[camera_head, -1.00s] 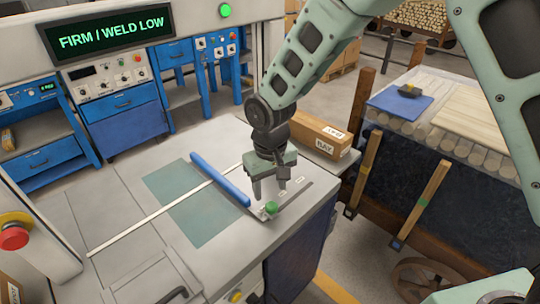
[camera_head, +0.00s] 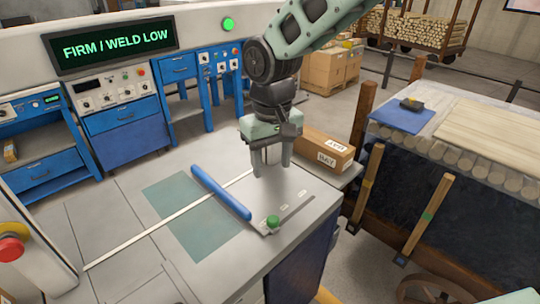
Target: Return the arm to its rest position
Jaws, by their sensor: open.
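My gripper (camera_head: 270,168) hangs fingers down above the grey workbench (camera_head: 120,270). Its two fingers stand apart with nothing between them. A green knob (camera_head: 273,221) on a slider plate with small labels sits on the bench below and in front of the gripper, clear of the fingers. A long blue bar (camera_head: 222,192) lies on the bench to the left of the gripper. My pale green arm comes down from the top of the picture.
A cardboard box (camera_head: 322,152) stands at the bench's back right. A red stop button (camera_head: 12,249) is at the left edge. A dark-sided bin (camera_head: 455,215) with wooden posts stands on the right. A lit sign (camera_head: 116,46) reads "FIRM / WELD LOW".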

